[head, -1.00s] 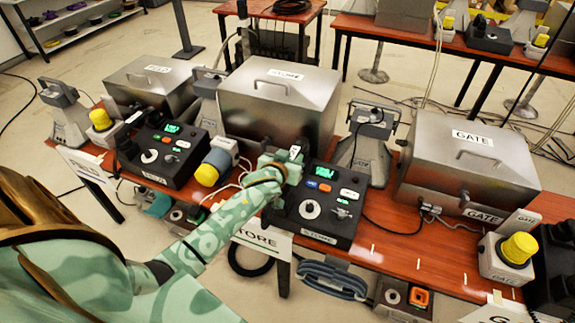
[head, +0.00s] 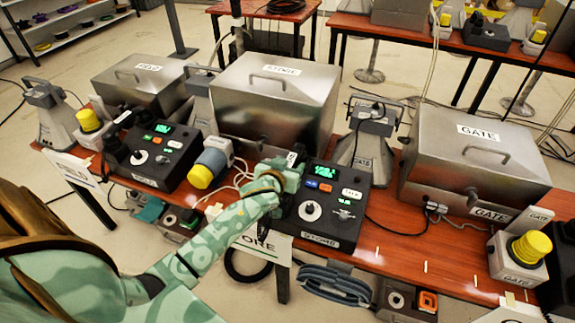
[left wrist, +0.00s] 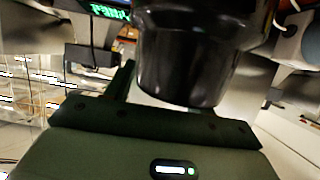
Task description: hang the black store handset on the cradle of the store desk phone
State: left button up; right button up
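The store desk phone (head: 322,215) is a black box with a green-lit display, coloured buttons and a round knob, on the red-brown table. My left gripper (head: 290,172) is at its left side and covers the cradle area. In the left wrist view the rounded black end of the store handset (left wrist: 190,60) fills the space right in front of my gripper's palm. The gripper appears shut on the handset; the fingertips are mostly hidden behind it. I cannot tell whether the handset touches the cradle. My right gripper is not in view.
A metal box (head: 275,100) stands behind the store phone and a grey stand (head: 365,150) to its right. A yellow-capped button (head: 205,168) is close left of my gripper. Another metal box labelled GATE (head: 475,165) is at right. Cables lie on the table.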

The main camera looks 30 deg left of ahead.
pick_arm(q)
jog(key=shift+r, duration=0.2)
jog(key=p+v, duration=0.3)
jog(key=v, duration=0.9)
jog(key=shift+p, duration=0.3)
jog(key=shift+f, duration=0.2)
jog(key=s+d+f+m+g+h, duration=0.1)
jog(key=s+f+g, duration=0.1)
jog(key=s+f, duration=0.5)
jog(key=s+d+f+m+g, duration=0.1)
jog(key=s+d+f+g, duration=0.1)
jog(key=f, duration=0.9)
jog(key=s+d+f+m+g+h, duration=0.1)
jog(key=s+f+g, duration=0.1)
jog(key=s+f, duration=0.5)
jog(key=s+f+m+g, duration=0.1)
jog(key=s+f+g, duration=0.1)
jog(key=s+f, duration=0.3)
jog(key=s+d+f+m+g, duration=0.1)
jog(key=s+f, duration=0.4)
jog(key=s, duration=0.7)
jog(key=s+f+m+g+h, duration=0.1)
jog(key=s+f+g, duration=0.2)
jog(key=s, duration=0.6)
notch_tip(320, 180, down, 3)
jog(key=shift+s+d+r, duration=0.25)
jog(key=shift+s+d, duration=0.1)
jog(key=shift+d, duration=0.05)
